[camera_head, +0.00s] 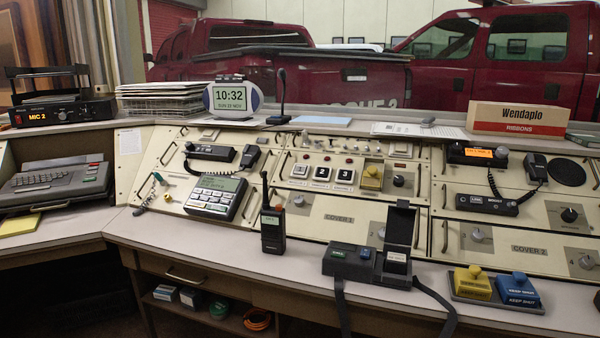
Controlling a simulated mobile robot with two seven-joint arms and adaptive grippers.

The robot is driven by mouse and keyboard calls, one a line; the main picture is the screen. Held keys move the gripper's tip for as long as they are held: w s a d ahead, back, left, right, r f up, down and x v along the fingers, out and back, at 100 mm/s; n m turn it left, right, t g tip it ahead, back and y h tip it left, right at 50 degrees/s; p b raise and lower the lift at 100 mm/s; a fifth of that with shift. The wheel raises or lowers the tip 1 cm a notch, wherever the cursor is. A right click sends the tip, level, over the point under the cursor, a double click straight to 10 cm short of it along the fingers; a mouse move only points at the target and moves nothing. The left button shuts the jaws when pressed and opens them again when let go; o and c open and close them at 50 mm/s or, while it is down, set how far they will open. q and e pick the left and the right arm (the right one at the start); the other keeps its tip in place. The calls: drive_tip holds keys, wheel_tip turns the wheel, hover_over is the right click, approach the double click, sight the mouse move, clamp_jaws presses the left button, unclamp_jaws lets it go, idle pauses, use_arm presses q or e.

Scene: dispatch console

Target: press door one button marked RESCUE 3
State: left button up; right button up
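Three square buttons sit in a row on the sloped console panel, in the middle of the head view. The left button (299,171) is pale, and its marking is too small to read. The middle button (322,173) is black and white and seems to show a 2. The right button (345,176) is black and white and seems to show a 3. Small label plates lie under them, too small to read, so I cannot tell which is marked RESCUE 3. Small red lamps (326,159) sit above the row. Neither of my grippers is in view.
A yellow switch block (371,177) is right of the buttons. A handheld radio (272,228) stands upright in front. A black box (352,262) with an open lid and straps sits on the desk near yellow (473,283) and blue (517,289) blocks. The desk front left of centre is clear.

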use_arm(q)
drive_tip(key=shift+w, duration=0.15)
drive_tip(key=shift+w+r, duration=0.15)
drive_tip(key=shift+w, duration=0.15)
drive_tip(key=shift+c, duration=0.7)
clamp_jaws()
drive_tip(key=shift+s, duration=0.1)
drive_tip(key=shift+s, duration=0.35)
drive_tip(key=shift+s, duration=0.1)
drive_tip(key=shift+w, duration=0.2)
